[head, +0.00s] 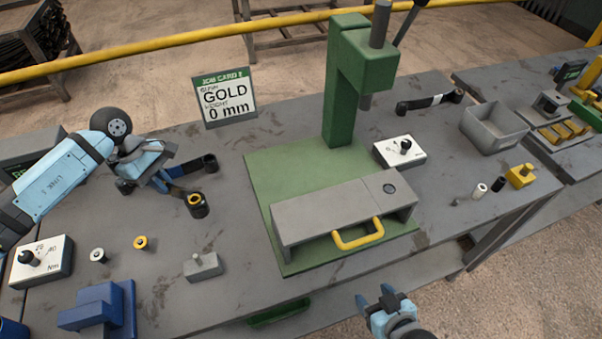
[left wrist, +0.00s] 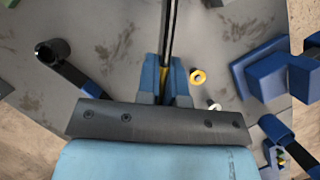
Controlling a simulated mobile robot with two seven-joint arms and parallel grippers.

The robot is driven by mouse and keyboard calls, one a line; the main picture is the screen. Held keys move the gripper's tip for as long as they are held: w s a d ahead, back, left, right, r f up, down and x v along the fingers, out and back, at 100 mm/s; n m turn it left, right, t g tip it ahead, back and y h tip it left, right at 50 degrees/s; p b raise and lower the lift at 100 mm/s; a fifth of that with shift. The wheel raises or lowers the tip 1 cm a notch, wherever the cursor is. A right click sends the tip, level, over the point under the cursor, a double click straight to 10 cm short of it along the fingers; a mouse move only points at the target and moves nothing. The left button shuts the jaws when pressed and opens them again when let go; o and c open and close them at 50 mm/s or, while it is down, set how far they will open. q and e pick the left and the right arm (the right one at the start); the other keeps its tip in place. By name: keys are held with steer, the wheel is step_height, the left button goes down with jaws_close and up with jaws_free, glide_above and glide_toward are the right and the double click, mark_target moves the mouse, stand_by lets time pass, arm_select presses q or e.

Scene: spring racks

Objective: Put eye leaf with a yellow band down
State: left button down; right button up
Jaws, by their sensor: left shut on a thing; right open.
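My left gripper (head: 162,180) is shut on the eye leaf with a yellow band. In the left wrist view this dark leaf (left wrist: 169,35) runs up from between the fingers (left wrist: 165,88), with a yellow strip at the fingertips, and leaves the frame at the top. In the head view its eye end (head: 197,208) points right and shows a gold ring inside. Its far end is hidden by the gripper. I cannot tell whether it touches the bench. My right gripper (head: 385,305) is open and empty at the bench's front edge.
Another dark leaf (head: 210,162), with a blue band in the left wrist view (left wrist: 75,75), lies just behind. The green press (head: 265,180) stands to the right. A gold bushing (head: 140,242), a white one (head: 98,255) and a grey block (head: 202,267) stand in front.

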arm_select(q)
steer(key=w+a+r+n+t+b, duration=0.2)
steer(key=w+a+r+n+t, duration=0.1)
steer(key=w+r+n, duration=0.4)
steer(key=n+p, duration=0.2)
glide_toward(178, 203)
steer(key=shift+t, duration=0.3)
steer(key=x, duration=0.3)
steer(key=d+x, duration=0.1)
steer(key=x, duration=0.2)
steer(key=shift+w+d+r, duration=0.1)
steer(key=shift+d+r, duration=0.05)
steer(key=shift+d, duration=0.05)
steer(key=c, duration=1.5)
jaws_free()
steer(key=shift+o, duration=1.2)
